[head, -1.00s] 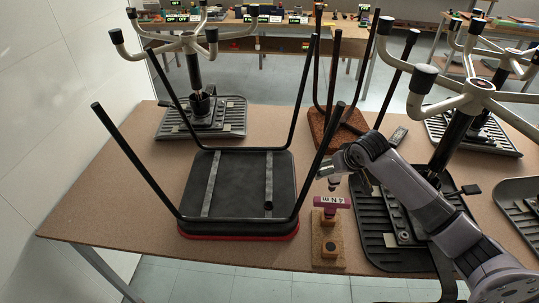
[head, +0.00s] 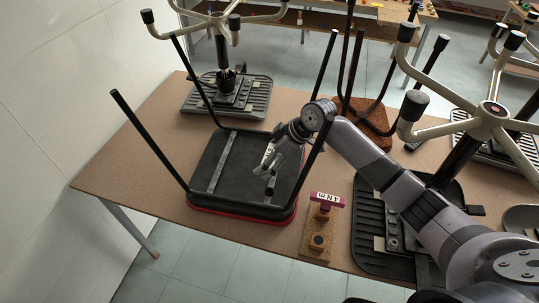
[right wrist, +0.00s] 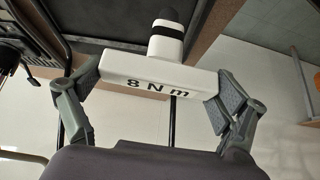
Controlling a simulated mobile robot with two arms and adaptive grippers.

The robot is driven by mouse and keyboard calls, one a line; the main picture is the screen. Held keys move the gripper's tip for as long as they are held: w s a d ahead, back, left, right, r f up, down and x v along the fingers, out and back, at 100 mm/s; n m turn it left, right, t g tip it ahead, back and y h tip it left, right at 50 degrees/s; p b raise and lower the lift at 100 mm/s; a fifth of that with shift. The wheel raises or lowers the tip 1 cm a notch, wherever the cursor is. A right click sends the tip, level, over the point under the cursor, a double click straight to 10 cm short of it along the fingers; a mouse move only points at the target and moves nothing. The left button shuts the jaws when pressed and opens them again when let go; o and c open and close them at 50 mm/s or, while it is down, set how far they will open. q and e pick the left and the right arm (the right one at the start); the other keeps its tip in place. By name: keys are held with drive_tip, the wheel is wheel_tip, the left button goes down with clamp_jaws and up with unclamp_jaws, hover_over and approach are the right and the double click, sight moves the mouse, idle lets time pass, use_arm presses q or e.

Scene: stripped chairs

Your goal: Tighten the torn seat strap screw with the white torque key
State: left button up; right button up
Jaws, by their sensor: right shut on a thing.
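In the right wrist view my right gripper (right wrist: 157,82) is shut on the white torque key (right wrist: 125,62), marked "8 N m". The key's dark tip (right wrist: 171,22) points away from the gripper, towards a dark surface. In the head view my right gripper (head: 266,160) is over the upturned black seat (head: 240,158) with the red rim, near its right strap. A grey strap (head: 222,160) runs along the left of the seat underside. A dark round spot (head: 269,192) shows near the right strap's front end. My arm hides much of that strap, so I cannot tell whether the key touches the screw.
A purple key (head: 328,199) marked "4 Nm" stands in a wooden block (head: 310,245) at the table's front edge. The seat's upright legs (head: 150,140) surround the work area. Other upturned chairs (head: 228,95) stand behind and right. Bare table (head: 140,165) lies left.

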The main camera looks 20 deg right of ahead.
drive_tip(key=shift+d+r+p, duration=0.2)
drive_tip(key=shift+p, duration=0.2)
drive_tip(key=shift+f+b, duration=0.55)
drive_tip(key=shift+f, duration=0.2)
wheel_tip(320, 180, down, 3)
drive_tip(key=shift+f+b, duration=0.2)
drive_tip(key=shift+b, duration=0.8)
drive_tip(key=shift+f+b, duration=0.35)
drive_tip(key=shift+f, duration=0.25)
drive_tip(key=shift+p, duration=0.45)
drive_tip(key=shift+f, duration=0.15)
drive_tip(key=shift+f+b, duration=0.7)
drive_tip(key=shift+f, duration=0.2)
